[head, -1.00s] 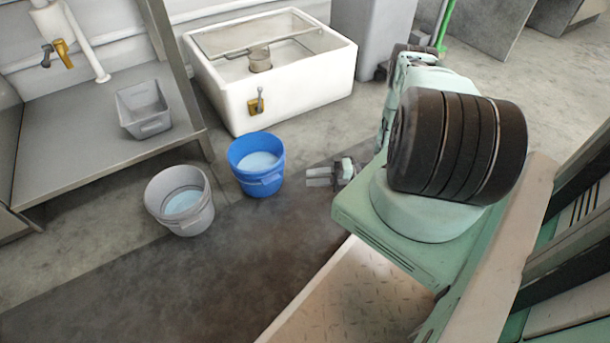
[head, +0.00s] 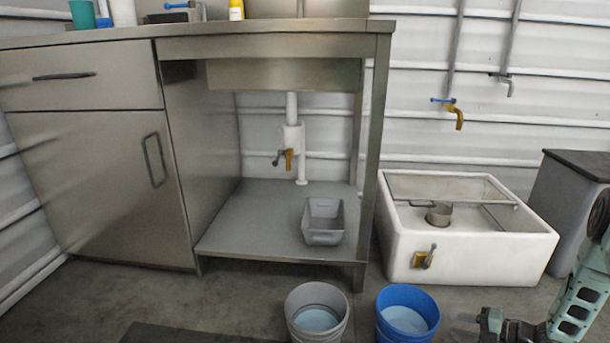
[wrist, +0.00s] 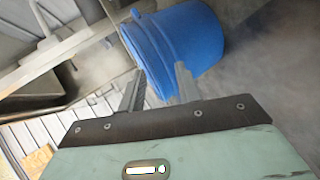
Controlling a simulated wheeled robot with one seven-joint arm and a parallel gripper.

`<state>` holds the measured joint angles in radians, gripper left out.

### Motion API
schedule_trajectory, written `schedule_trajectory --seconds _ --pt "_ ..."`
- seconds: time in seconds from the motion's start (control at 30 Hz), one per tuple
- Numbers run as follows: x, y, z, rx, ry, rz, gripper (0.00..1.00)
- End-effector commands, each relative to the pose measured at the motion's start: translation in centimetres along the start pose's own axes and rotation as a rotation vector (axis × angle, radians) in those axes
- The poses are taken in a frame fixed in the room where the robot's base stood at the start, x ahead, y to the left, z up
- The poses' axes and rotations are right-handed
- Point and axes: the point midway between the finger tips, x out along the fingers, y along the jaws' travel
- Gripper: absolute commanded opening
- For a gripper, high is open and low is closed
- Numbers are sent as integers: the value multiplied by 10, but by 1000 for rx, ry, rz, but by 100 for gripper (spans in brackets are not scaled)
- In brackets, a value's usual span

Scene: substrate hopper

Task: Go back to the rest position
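My gripper (wrist: 159,70) is open and empty, its two fingers apart in the wrist view. In the head view my gripper (head: 458,318) is low at the right, just right of the blue bucket. The blue bucket (head: 408,322) stands on the floor with pale liquid in it. It also shows in the wrist view (wrist: 180,45), beyond the fingertips. I cannot tell the exact gap between them. Most of my arm is cut off by the right edge of the head view.
A grey bucket (head: 318,325) with liquid stands left of the blue one. Behind are a white basin (head: 470,262) with a brass tap and a steel bench (head: 210,45). A grey bin (head: 323,222) sits on its lower shelf. A dark container (head: 575,200) stands at right.

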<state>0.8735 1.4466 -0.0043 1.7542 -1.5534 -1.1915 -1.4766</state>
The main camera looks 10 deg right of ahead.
Motion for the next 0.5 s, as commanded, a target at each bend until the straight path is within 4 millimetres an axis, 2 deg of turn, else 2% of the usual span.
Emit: schedule_trajectory --seconds 0.03,0.1,0.23,0.37,0.5 --pt "6 22 12 36 -39 -59 34" --pt "11 47 26 109 -110 -135 34" --pt "17 97 40 264 -264 -245 34" --pt "17 148 37 440 -430 -312 34" --pt "10 197 15 652 -607 -339 34"
